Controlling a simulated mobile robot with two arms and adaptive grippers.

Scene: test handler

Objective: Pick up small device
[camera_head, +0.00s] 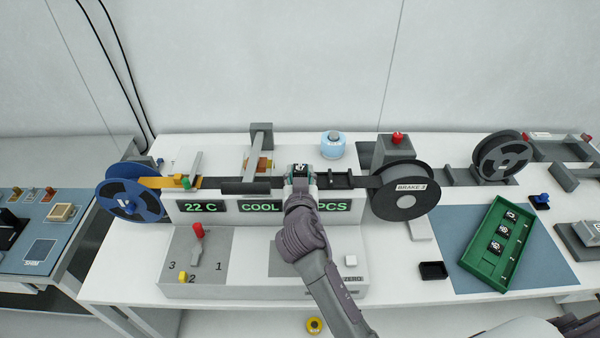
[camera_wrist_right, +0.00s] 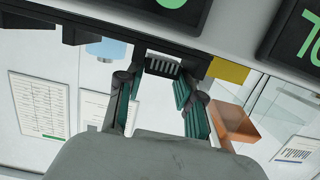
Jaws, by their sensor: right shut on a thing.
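My right gripper (camera_head: 300,172) is at the middle of the white machine (camera_head: 215,213), at its track. It is shut on a small black device (camera_head: 300,168) with white marks on top. In the right wrist view the two green-padded fingers of the right gripper (camera_wrist_right: 160,88) reach up to the dark small device (camera_wrist_right: 163,67), which has a row of pale stripes. The fingers hide part of the device. I cannot tell whether it still touches the track. Similar black devices (camera_head: 504,231) lie in a green tray (camera_head: 475,260) at the right. My left gripper is not in view.
A blue reel (camera_head: 128,197) stands left and a dark reel (camera_head: 406,189) right of the machine. A grey press arm (camera_head: 261,148) rises behind the track. A red-knobbed lever (camera_head: 197,240) stands in front. A small black bin (camera_head: 433,271) is on the table.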

